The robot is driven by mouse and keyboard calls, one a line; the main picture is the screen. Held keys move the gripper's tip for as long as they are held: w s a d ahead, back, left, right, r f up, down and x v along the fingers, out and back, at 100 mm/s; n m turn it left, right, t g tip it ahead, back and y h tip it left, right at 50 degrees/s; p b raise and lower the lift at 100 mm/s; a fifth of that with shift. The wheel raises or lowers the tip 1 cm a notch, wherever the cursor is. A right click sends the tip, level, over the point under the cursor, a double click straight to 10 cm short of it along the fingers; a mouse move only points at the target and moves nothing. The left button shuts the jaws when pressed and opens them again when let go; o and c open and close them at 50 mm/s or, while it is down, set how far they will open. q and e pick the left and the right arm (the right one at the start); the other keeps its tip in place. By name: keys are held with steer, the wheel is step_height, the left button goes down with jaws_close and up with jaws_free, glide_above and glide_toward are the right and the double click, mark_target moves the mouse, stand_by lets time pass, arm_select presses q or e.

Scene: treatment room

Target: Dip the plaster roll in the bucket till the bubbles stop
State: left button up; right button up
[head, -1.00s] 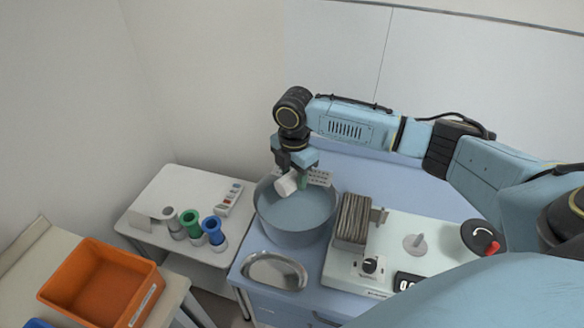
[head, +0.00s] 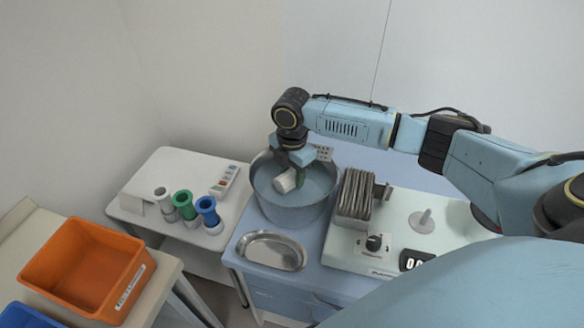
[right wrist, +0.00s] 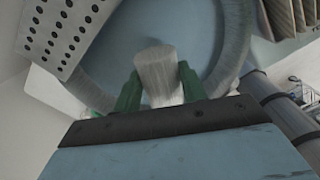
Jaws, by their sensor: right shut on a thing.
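The white plaster roll (head: 285,182) is held tilted inside the grey bucket (head: 294,214), at the level of the blue-grey water. My right gripper (head: 293,172) is shut on it from above, within the bucket's rim. In the right wrist view the roll (right wrist: 156,72) sits between two green fingers (right wrist: 157,88), with the water behind it. I cannot make out bubbles, nor how much of the roll is under water. My left gripper does not show.
A perforated plate (right wrist: 68,36) stands at the bucket's rim. A steel kidney dish (head: 271,251) lies in front of the bucket. A machine with a knob (head: 374,243) and upright grey slats (head: 355,195) is to its right. Coloured rolls (head: 184,204) and an orange bin (head: 88,268) are left.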

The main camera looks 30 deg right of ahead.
steer(key=shift+f+b, duration=1.45)
steer(key=shift+f, duration=2.1)
stand_by(2.3)
step_height(320, 180, up, 9)
steer(key=p, duration=0.9)
steer(key=shift+r, duration=0.1)
step_height(320, 180, up, 2)
steer(key=shift+r+p, duration=0.1)
steer(key=shift+p, duration=0.3)
steer(key=shift+r, duration=2.85)
